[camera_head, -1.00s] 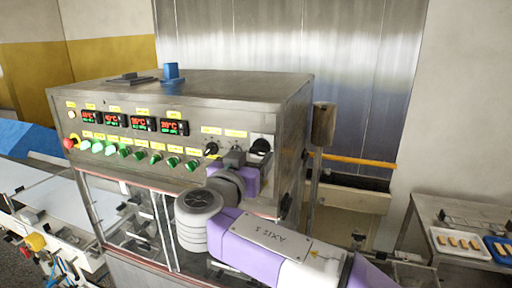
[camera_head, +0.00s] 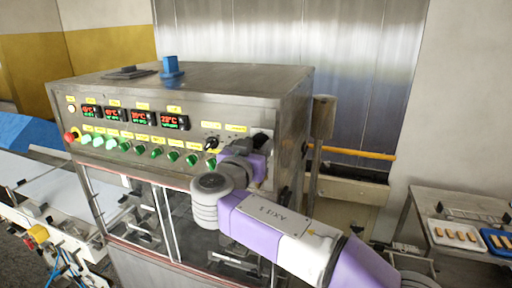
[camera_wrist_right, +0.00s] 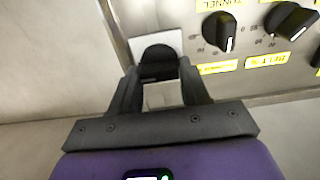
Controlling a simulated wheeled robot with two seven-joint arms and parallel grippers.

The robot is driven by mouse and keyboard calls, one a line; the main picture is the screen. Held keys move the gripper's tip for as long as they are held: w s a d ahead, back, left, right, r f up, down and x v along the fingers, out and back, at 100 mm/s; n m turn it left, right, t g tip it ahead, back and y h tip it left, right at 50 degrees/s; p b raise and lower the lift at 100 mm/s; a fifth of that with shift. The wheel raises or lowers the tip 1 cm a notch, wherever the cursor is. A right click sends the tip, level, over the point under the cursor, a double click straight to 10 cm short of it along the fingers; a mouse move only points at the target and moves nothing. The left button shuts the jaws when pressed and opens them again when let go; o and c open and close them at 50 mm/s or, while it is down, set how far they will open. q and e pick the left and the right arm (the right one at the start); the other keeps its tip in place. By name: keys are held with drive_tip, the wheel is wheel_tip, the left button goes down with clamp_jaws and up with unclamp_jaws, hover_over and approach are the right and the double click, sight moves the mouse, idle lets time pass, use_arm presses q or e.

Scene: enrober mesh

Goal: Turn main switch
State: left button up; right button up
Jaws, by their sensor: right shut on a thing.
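The main switch (camera_wrist_right: 159,54) is a black rotary knob on a white square plate, at the right end of the control panel's front. My right gripper (camera_wrist_right: 160,84) has its two dark fingers on either side of the knob and is shut on it. The lower part of the knob is partly hidden between the fingers. In the head view, my right gripper (camera_head: 253,153) is at the panel's upper right corner and covers most of the switch. My left gripper does not show.
The steel control panel (camera_head: 140,105) carries red displays, green buttons and a red button (camera_head: 70,136). In the wrist view, a tunnel knob (camera_wrist_right: 218,31) and a belt knob (camera_wrist_right: 290,20) lie right of the switch. A blue object (camera_head: 172,68) stands on the cabinet. Trays (camera_head: 432,228) lie far right.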

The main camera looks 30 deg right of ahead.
drive_tip(key=shift+f+n+b, duration=0.1)
drive_tip(key=shift+n+b, duration=0.45)
drive_tip(key=shift+n, duration=0.15)
drive_tip(key=shift+n+b, duration=0.75)
drive_tip(key=shift+n, duration=0.45)
drive_tip(key=n+b, duration=0.1)
drive_tip(key=n, duration=0.2)
drive_tip(key=shift+n, duration=0.4)
drive_tip(key=n, duration=0.4)
drive_tip(key=shift+w+a, duration=0.1)
drive_tip(key=n+p, duration=0.1)
drive_tip(key=n, duration=0.5)
drive_tip(key=shift+n, duration=0.3)
drive_tip(key=o, duration=1)
drive_tip(key=shift+o, duration=0.2)
